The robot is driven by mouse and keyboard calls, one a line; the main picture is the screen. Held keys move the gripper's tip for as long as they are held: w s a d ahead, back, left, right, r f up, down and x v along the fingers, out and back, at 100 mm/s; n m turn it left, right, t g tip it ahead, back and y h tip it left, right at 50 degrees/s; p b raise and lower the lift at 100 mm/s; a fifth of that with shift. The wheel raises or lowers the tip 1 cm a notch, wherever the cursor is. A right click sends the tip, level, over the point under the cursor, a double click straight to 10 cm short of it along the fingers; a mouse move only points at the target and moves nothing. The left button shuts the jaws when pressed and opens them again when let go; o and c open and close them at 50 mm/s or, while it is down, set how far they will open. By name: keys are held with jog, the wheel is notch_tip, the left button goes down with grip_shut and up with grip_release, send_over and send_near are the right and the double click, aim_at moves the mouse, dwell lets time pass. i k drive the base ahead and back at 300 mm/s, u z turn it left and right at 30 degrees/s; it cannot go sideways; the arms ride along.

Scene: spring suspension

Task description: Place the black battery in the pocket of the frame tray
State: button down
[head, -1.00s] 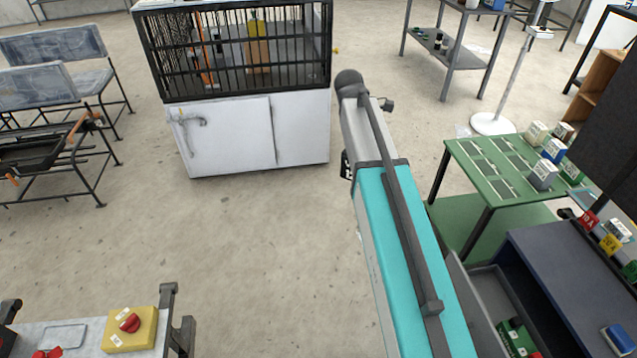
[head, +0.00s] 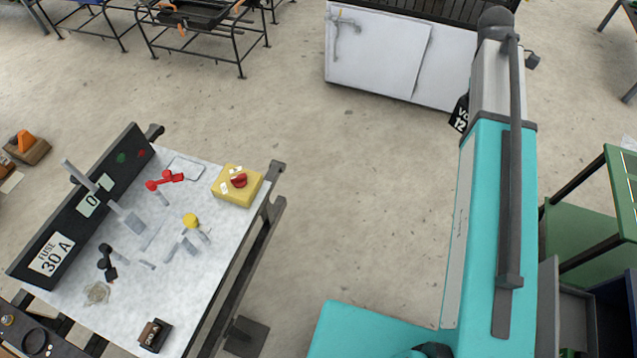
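A black block with white lettering reading "12", apparently the black battery (head: 460,114), shows past the left edge of my teal and grey arm, above the floor. Most of it is hidden behind the arm. My gripper's fingers are hidden, so I cannot see what holds the block. A black tray on a tubular frame (head: 190,12) with orange grips stands at the top left, cut by the picture edge. I cannot tell whether this is the frame tray, and no pocket can be made out in it.
A pale metal bench (head: 225,225) at lower left carries a yellow switch box (head: 238,185), red and black clamps and a "FUSE 30 A" panel (head: 85,205). A white cabinet (head: 385,50) stands at the back. A green table (head: 590,225) is right. Floor between is clear.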

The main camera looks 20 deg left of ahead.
aim_at(165, 240)
jog(key=u, duration=3.1)
